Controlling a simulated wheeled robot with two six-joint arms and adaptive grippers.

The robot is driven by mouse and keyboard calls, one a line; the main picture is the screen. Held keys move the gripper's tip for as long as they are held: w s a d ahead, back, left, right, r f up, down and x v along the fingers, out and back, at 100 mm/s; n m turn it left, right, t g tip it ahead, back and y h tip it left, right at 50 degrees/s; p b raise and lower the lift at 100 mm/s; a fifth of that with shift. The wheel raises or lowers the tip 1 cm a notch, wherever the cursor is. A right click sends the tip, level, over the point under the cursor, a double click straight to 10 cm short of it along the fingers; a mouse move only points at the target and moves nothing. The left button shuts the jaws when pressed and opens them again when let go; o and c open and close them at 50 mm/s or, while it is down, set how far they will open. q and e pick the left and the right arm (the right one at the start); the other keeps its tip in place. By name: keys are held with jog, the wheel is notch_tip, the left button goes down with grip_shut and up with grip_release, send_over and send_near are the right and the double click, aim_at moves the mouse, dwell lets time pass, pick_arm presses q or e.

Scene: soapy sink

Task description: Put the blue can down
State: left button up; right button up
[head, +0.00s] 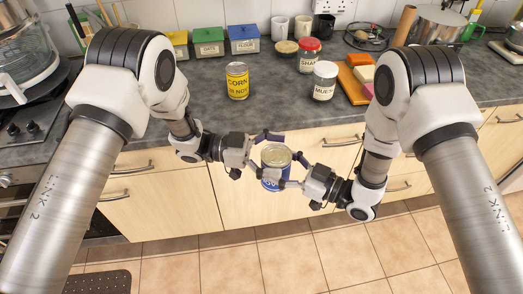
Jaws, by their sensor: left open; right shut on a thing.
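The blue can (273,157) has a pale metal top and a blue label whose lettering is mostly hidden by fingers. It is roughly upright in the air, in front of the cabinet doors and short of the counter's front edge. My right gripper (289,170) is shut on it from the right. My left gripper (270,152) is open, with its fingers close around the can's left side. I cannot tell whether they touch it. The dark grey counter (200,112) lies beyond both grippers.
On the counter stand a yellow corn can (237,82), a white-lidded jar (323,82) and a red-lidded jar (309,57). An orange tray (349,87) lies right of them. Coloured tins (243,40) and mugs line the back. Bare counter shows between the corn can and white-lidded jar.

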pick_arm(q)
jog(key=c, duration=1.6)
jog(key=shift+c, duration=0.3)
pick_arm(e)
jog(key=o, duration=1.6)
jog(key=shift+o, duration=0.2)
